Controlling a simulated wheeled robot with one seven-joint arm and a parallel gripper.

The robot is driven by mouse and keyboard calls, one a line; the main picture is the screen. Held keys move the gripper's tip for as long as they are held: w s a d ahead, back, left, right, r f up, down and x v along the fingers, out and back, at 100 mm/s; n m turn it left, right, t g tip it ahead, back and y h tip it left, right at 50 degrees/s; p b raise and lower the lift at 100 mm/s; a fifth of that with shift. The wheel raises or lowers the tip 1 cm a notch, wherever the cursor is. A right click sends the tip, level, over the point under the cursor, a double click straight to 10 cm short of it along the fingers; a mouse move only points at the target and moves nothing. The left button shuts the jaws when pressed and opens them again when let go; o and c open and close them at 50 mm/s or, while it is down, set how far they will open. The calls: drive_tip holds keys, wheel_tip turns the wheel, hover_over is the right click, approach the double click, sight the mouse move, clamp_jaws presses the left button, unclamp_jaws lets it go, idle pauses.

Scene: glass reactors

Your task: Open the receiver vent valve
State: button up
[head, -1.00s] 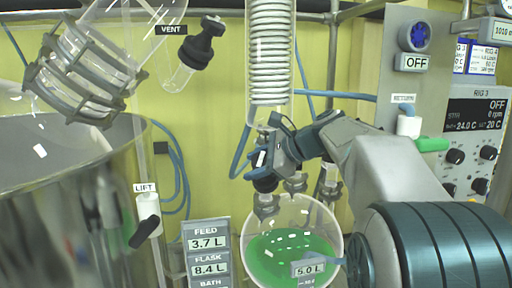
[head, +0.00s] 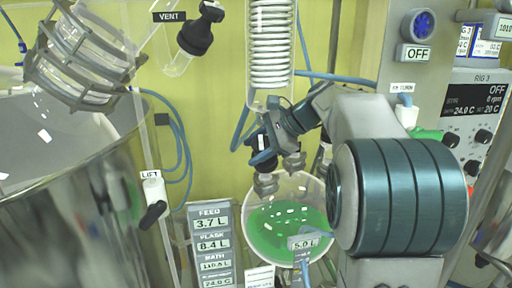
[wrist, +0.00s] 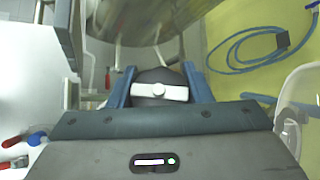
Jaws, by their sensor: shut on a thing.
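My gripper (wrist: 160,88) is shut on a round black knob (wrist: 146,100) with a white bar handle (wrist: 160,92) across it, one blue finger on each side. In the head view my gripper (head: 263,146) is at the dark fitting above the receiver flask (head: 318,232), a round glass vessel with green liquid and a 5.0 L tag. My arm and fingers cover most of the knob there, so its turn angle is unclear. No label on the knob is readable.
A black valve (head: 200,30) by a VENT label (head: 169,16) is at upper left. The coil condenser (head: 270,50) stands just above my gripper. A large shiny vessel (head: 70,200) fills the left. The rig control panel (head: 475,105) is at right.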

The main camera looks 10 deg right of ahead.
drive_tip(key=o, duration=1)
drive_tip(key=shift+f+b, duration=0.15)
drive_tip(key=shift+b, duration=0.3)
